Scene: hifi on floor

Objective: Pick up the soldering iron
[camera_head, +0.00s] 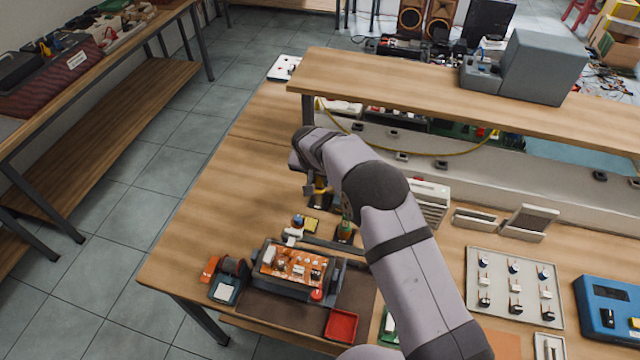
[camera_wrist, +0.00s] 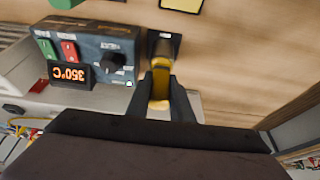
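The soldering iron, with a yellow handle (camera_wrist: 160,83), stands in a dark holder (camera_wrist: 165,43) in the wrist view. In the head view its yellow part (camera_head: 320,186) shows just below the end of my arm. My gripper (camera_wrist: 161,84) has one dark finger on each side of the yellow handle, very close to it. I cannot tell whether the fingers press on it. The iron's tip is hidden.
A soldering station (camera_wrist: 90,55) with a 350°C display stands right beside the holder. A circuit board in a clamp (camera_head: 292,264), a red tray (camera_head: 341,325) and small parts lie at the bench's front. A raised shelf (camera_head: 420,85) runs behind my arm. Bare wood lies left (camera_head: 215,225).

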